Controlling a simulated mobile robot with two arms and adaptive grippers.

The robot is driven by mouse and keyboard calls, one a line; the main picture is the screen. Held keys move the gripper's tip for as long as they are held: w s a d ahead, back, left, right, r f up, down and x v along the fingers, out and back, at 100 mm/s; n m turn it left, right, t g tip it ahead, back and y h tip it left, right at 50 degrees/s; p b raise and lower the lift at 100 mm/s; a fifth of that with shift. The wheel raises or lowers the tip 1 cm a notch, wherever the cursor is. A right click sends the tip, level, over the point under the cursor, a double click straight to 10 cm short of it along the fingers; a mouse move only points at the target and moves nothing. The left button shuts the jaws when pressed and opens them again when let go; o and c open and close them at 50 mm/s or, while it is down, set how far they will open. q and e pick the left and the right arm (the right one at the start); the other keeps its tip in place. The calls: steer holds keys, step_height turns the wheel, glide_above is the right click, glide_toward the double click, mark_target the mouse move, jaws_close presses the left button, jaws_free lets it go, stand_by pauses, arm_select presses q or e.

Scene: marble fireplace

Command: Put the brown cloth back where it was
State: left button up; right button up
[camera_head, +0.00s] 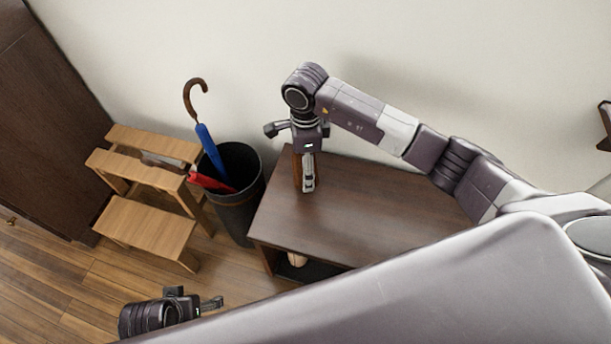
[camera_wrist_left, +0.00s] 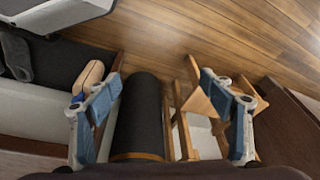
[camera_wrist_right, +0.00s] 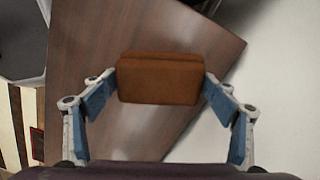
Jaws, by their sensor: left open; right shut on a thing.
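The brown cloth (camera_wrist_right: 158,78) looks like a thick, folded rectangular block in the right wrist view. My right gripper (camera_head: 306,188) is shut on it, with a finger at each short end. In the head view the cloth (camera_head: 297,170) shows as a brown strip beside the finger, over the left end of the dark wooden bench (camera_head: 370,210). I cannot tell whether it touches the bench top. My left gripper (camera_head: 212,304) is open and empty, low at the front left of the head view.
A black umbrella bin (camera_head: 238,212) with a blue umbrella (camera_head: 209,147) and a red one stands left of the bench. A wooden step stool (camera_head: 145,222) is further left. The bench top right of my gripper is clear. A beige object (camera_head: 297,259) shows beneath the bench top.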

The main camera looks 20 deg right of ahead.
step_height(320, 180, down, 4)
steer(key=shift+f+b, duration=0.15)
steer(key=shift+b, duration=0.2)
steer(key=shift+f, duration=0.4)
arm_select(q)
steer(key=v, duration=0.3)
steer(key=shift+w+r, duration=0.25)
steer(key=shift+r, duration=0.15)
arm_select(e)
steer(key=shift+f, duration=0.1)
steer(key=o, duration=1)
arm_select(q)
steer(key=shift+r, duration=0.2)
steer(key=shift+r, duration=0.1)
step_height(320, 180, down, 8)
steer(key=p, duration=0.2)
arm_select(e)
step_height(320, 180, up, 12)
steer(key=shift+r, duration=0.2)
